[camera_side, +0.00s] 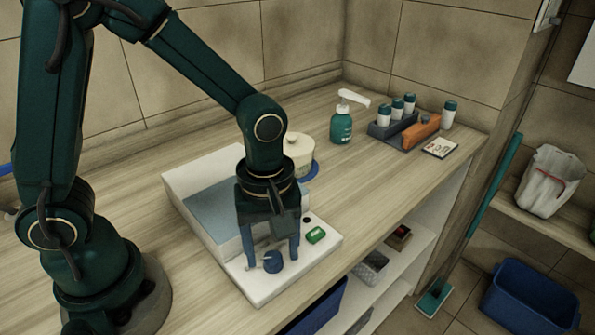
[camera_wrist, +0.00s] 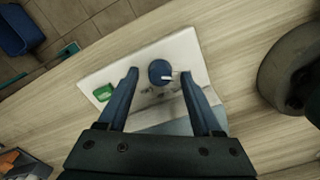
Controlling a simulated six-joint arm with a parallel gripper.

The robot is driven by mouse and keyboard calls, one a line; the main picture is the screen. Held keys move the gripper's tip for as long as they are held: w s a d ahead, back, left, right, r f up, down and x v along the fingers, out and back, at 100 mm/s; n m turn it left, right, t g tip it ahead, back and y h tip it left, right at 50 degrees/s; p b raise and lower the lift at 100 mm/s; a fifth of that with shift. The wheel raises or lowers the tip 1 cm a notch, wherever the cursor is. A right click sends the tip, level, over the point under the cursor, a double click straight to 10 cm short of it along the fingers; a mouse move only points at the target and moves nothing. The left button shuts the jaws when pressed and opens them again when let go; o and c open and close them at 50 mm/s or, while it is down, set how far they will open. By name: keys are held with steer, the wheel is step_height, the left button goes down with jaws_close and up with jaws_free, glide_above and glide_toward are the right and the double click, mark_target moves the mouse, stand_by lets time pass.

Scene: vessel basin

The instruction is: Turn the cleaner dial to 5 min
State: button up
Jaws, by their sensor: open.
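The cleaner (camera_side: 185,172) is a white box with a blue-grey basin on the wooden counter. Its blue dial (camera_side: 272,262) sits on the front panel, and it also shows in the wrist view (camera_wrist: 159,70) with a white pointer toward the right of that picture. Small markings beside the dial are too small to read. My gripper (camera_side: 270,260) points down over the panel with its two blue fingers apart. In the wrist view the fingers (camera_wrist: 160,72) stand on either side of the dial, with gaps between. I cannot tell the exact fingertip height.
A green button (camera_side: 316,235) and a small dark knob (camera_side: 307,219) are on the panel right of my gripper. A cream pot (camera_side: 299,153) stands behind. A green bottle (camera_side: 341,124) and a rack of vials (camera_side: 392,122) are farther back. The counter's front edge is close to the panel.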

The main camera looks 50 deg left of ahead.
steer(key=shift+f, duration=0.35)
jaws_close()
